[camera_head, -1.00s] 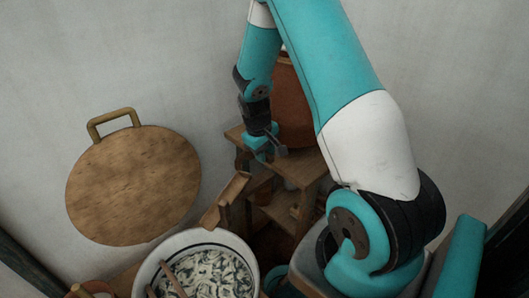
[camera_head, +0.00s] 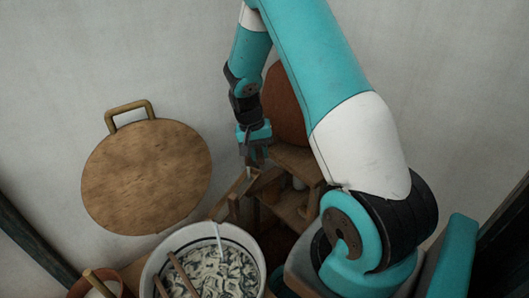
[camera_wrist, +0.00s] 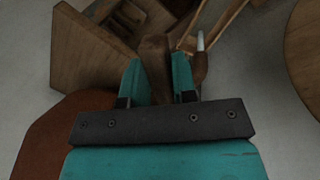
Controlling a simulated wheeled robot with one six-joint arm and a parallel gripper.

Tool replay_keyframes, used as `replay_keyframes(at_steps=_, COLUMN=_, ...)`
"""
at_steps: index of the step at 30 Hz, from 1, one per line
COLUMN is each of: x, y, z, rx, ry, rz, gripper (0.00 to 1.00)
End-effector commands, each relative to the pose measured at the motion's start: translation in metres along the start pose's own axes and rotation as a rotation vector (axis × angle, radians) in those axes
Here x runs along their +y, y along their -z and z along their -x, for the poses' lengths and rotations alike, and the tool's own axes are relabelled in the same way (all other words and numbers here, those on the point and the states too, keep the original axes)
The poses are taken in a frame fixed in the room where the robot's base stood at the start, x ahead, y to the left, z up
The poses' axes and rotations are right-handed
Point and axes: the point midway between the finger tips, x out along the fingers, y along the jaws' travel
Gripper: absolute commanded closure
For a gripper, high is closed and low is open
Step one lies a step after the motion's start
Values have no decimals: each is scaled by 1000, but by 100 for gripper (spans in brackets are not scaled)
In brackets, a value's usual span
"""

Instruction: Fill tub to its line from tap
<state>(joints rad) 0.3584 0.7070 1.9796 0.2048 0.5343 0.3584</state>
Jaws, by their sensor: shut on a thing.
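The tub (camera_head: 155,262) is a white, dark-rimmed round basin at the bottom of the head view. It holds a mottled pale and dark mass with sticks in it; I cannot make out its line. A thin pale stream (camera_head: 219,236) drops into it below the end of a wooden spout (camera_head: 234,196). My gripper (camera_head: 253,160) is above the spout's upper end, beside the brown vessel (camera_head: 284,105). In the wrist view, my gripper (camera_wrist: 156,80) is shut on a brown wooden piece (camera_wrist: 154,52), probably the tap's handle. The tap's body is hidden.
A wooden stand (camera_head: 292,165) with shelves is right of my gripper, under the vessel. A round wooden board (camera_head: 146,178) with a handle is at the left wall. A reddish pot (camera_head: 78,288) is left of the tub. The wall above the board is clear.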

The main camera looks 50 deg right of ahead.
Motion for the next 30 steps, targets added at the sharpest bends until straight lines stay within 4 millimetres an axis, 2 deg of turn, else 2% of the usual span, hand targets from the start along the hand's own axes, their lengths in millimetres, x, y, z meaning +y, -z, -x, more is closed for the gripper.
replay_keyframes(at_steps=12, x=-12, y=3, z=3, rx=-30, ry=1, rz=-169, gripper=100)
replay_keyframes(at_steps=27, x=-14, y=3, z=4, rx=-33, ry=2, rz=-187, gripper=100)
replay_keyframes(at_steps=28, x=-14, y=3, z=4, rx=-33, ry=2, rz=-187, gripper=70)
replay_keyframes(at_steps=30, x=-14, y=3, z=4, rx=-33, ry=2, rz=-187, gripper=54)
